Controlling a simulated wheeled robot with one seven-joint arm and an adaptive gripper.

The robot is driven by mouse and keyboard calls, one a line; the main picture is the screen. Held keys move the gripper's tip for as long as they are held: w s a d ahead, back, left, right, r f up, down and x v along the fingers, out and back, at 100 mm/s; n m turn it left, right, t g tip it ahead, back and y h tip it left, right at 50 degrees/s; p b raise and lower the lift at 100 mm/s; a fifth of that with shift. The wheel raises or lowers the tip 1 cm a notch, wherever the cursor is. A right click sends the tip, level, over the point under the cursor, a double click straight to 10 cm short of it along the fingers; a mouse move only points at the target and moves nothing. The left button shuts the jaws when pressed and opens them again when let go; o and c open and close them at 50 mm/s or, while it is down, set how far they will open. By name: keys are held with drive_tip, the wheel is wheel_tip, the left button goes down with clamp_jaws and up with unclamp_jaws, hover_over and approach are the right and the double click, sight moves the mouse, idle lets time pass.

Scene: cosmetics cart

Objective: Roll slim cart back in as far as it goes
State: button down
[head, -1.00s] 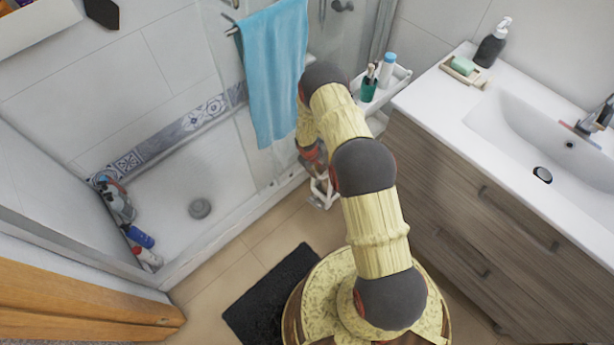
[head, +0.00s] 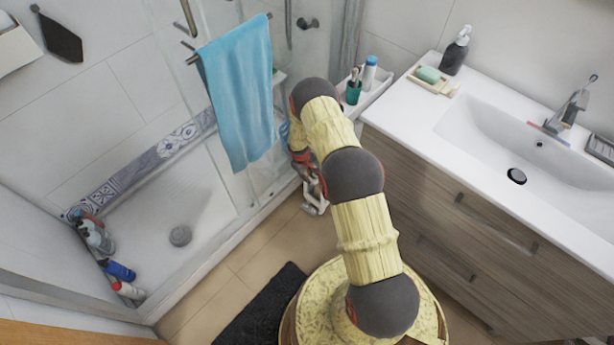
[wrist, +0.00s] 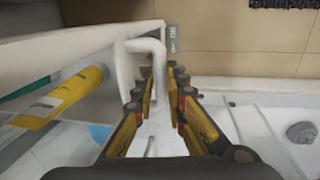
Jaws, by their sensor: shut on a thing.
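The slim white cart stands between the shower and the vanity, with its top tray (head: 374,98) showing in the head view. The tray holds a green cup with brushes (head: 353,88) and a blue-capped bottle (head: 369,73). My arm hides much of the cart's lower part. In the wrist view, my gripper (wrist: 160,82) is shut on the cart's white bent handle (wrist: 145,46). The cart's white edge (wrist: 75,42) runs to the left of the handle. In the head view my gripper (head: 314,195) is low beside the shower edge, partly hidden by my arm.
The wooden vanity (head: 470,215) with its white sink flanks the cart on the right. The shower tray (head: 165,220) and a hanging blue towel (head: 240,95) are on the left. A dark mat (head: 262,306) lies on the tiled floor near my base.

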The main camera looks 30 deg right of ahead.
drive_tip(key=shift+w+d+r, duration=0.1)
drive_tip(key=shift+w+d, duration=0.1)
drive_tip(key=shift+d, duration=0.05)
drive_tip(key=c, duration=2.1)
unclamp_jaws()
drive_tip(key=shift+d, duration=0.15)
drive_tip(key=o, duration=0.3)
drive_tip(key=shift+a+r, duration=0.2)
drive_tip(key=shift+r, duration=0.1)
wheel_tip(320, 180, up, 11)
drive_tip(key=a, duration=0.1)
drive_tip(key=shift+s+a, duration=0.4)
drive_tip(key=shift+s, duration=0.05)
